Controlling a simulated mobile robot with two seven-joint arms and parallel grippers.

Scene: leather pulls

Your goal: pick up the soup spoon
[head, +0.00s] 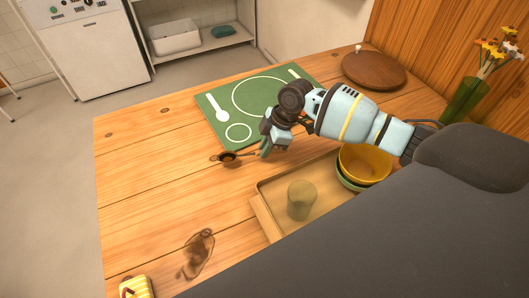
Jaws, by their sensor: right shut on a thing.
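The soup spoon (228,157) is small and dark, and shows near the front corner of the green placemat on the wooden table. Its bowl points left and its handle runs right to my right gripper (264,149). My right gripper is shut on the handle end, low near the table top. I cannot tell whether the spoon touches the table. The green placemat (216,128) lies behind it, with a white spoon shape, a large ring and a small ring printed on it. My left gripper is not in view.
A wooden tray (266,217) holds a greenish glass (301,200) and stacked yellow (364,163) and green bowls. A round wooden board (374,70) and a flower vase (463,101) stand at the back right. A dark stain (197,254) and a yellow item (136,288) are in front. The left table area is clear.

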